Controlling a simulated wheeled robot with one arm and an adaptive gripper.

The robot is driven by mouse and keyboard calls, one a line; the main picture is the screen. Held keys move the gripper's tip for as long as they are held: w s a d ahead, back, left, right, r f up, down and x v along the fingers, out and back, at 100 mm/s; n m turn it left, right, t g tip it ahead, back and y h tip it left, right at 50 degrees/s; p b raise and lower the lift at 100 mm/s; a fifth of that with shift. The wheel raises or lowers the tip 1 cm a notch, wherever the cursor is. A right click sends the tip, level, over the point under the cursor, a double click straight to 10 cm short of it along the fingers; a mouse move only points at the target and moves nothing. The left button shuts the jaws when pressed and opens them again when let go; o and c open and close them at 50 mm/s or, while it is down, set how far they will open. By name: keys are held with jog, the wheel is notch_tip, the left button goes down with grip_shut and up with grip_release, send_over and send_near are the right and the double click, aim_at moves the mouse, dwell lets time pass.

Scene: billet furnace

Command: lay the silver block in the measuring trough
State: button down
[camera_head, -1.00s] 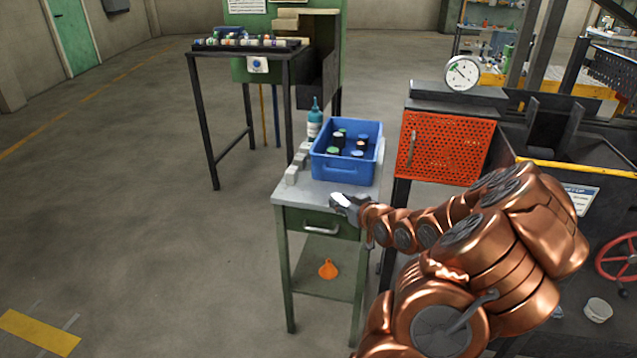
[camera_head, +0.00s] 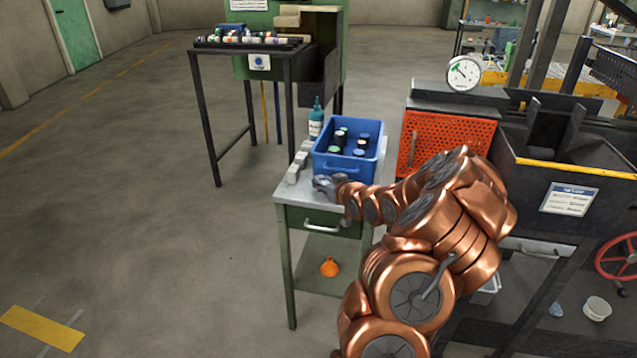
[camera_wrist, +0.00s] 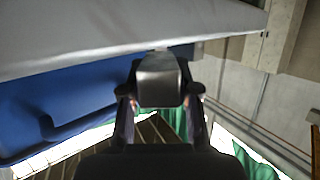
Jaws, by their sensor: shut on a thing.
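My gripper (camera_head: 325,186) is over the front of the green cabinet's grey top (camera_head: 291,193), in front of the blue bin. In the wrist view my gripper (camera_wrist: 160,97) is shut on a smooth grey block (camera_wrist: 160,78), seen end-on between the fingers; I take it as the silver block. Much of it is hidden. Pale grey blocks (camera_head: 293,175) stand in a row at the cabinet top's left edge. A dark bed (camera_head: 440,94) with a round dial gauge (camera_head: 463,74) stands right of the bin; I cannot tell whether this is the measuring trough.
The blue bin (camera_head: 333,168) holds several dark capped items and also shows in the wrist view (camera_wrist: 70,100). A teal bottle (camera_head: 316,118) stands behind it. An orange perforated panel (camera_head: 440,140) and a dark machine (camera_head: 580,155) are at right. The left floor is clear.

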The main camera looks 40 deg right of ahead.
jog(key=shift+p+x, duration=0.3)
jog(key=shift+x, duration=1.2)
jog(key=shift+f, duration=0.25)
jog(key=shift+f, duration=0.2)
jog(key=c, duration=0.8)
grip_release()
jog(key=shift+c, duration=0.2)
jog(key=shift+s+r, duration=0.1)
jog(key=shift+r, duration=0.1)
jog(key=b+v, duration=0.1)
jog(key=v, duration=1.1)
